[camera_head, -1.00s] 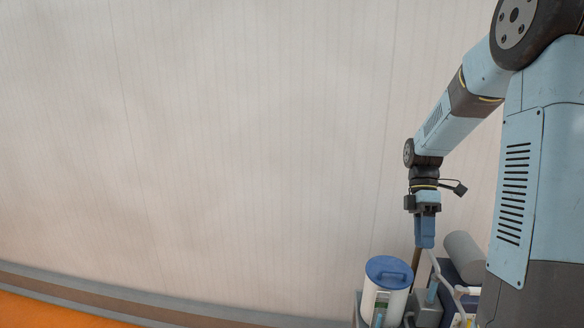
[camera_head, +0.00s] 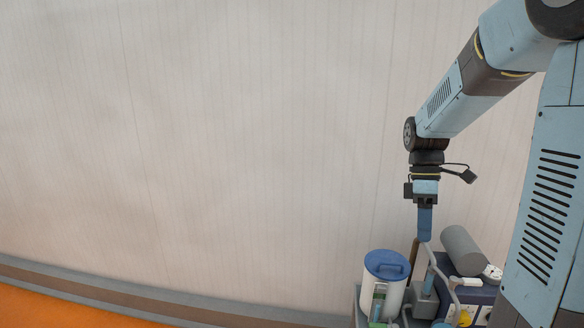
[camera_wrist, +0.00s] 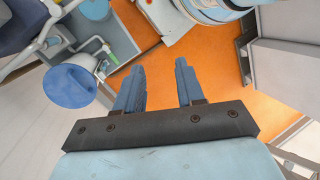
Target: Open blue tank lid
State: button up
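The blue tank lid (camera_head: 387,264) sits on top of a white cylindrical tank (camera_head: 376,294) at the lower right of the head view. In the wrist view the round blue lid (camera_wrist: 70,86) is at the left, with a bar-shaped handle across it. The lid looks closed on the tank. My gripper (camera_head: 425,238) points down, to the right of the lid and apart from it. In the wrist view my gripper (camera_wrist: 162,72) shows two blue fingers with a gap and nothing between them. The head view shows the fingers edge-on.
A grey cylinder (camera_head: 462,250) lies on a dark blue machine (camera_head: 480,293) right of the tank. Pipes stand between them, close below my gripper. A pale wall rises behind, and orange floor (camera_head: 60,308) shows at lower left. The space left of the tank is clear.

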jog(key=s+a+r+m+t, duration=0.3)
jog(key=s+r+m+t, duration=0.2)
jog(key=s+m, duration=0.15)
jog(key=s+a+r+m+t, duration=0.3)
jog(key=s+r+m+t, duration=0.15)
jog(key=s+m, duration=0.2)
jog(key=m+g, duration=0.3)
jog(key=m, duration=1.6)
send_over(392, 264)
jog(key=s, duration=0.3)
jog(key=s+x, duration=0.2)
jog(key=x, duration=0.8)
jog(key=s+f+x, duration=0.1)
jog(key=s+x, duration=0.1)
jog(key=x, duration=2.2)
grip_shut()
